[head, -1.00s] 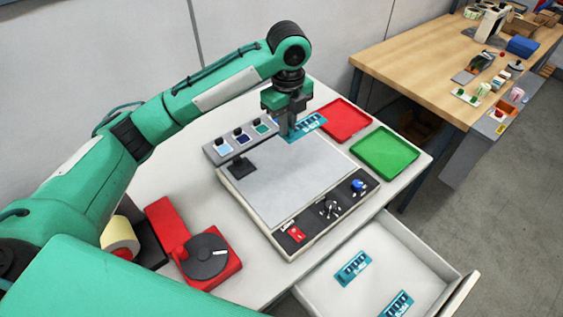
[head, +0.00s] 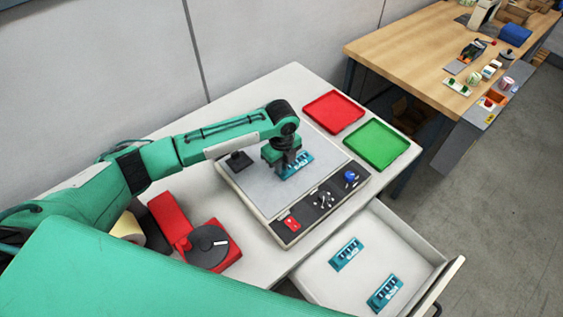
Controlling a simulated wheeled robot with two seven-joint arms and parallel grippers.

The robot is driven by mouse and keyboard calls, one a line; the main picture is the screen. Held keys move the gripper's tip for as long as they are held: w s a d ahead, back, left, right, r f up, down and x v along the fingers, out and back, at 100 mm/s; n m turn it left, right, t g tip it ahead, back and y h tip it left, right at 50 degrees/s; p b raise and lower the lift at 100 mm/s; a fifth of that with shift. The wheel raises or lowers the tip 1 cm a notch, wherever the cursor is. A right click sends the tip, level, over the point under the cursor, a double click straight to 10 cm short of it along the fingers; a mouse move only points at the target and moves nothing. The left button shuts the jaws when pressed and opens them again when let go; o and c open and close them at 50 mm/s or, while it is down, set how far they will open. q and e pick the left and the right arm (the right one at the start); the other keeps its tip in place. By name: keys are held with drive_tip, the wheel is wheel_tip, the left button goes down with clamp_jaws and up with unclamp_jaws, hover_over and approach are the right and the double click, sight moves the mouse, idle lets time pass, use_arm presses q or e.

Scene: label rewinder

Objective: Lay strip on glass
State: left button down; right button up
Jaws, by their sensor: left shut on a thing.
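My left gripper (head: 288,168) is shut on a teal strip (head: 301,161) with dark and white marks. It holds the strip over the right rear part of the grey glass (head: 262,196) of the light-coloured station. I cannot tell whether the strip touches the glass or is just above it. The jaws hide part of the strip. Two similar teal strips, a nearer one (head: 385,293) and a farther one (head: 346,254), lie in the open drawer (head: 335,291). My right gripper is not in view.
Along the station's front edge is a dark panel with a red switch (head: 291,223) and a blue knob (head: 351,178). A red tray (head: 334,111) and a green tray (head: 377,144) lie behind right. A red device with a dark disc (head: 208,246) stands at left.

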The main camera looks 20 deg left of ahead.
use_arm(q)
drive_tip(key=shift+f, duration=0.2)
drive_tip(key=c, duration=1.5)
unclamp_jaws()
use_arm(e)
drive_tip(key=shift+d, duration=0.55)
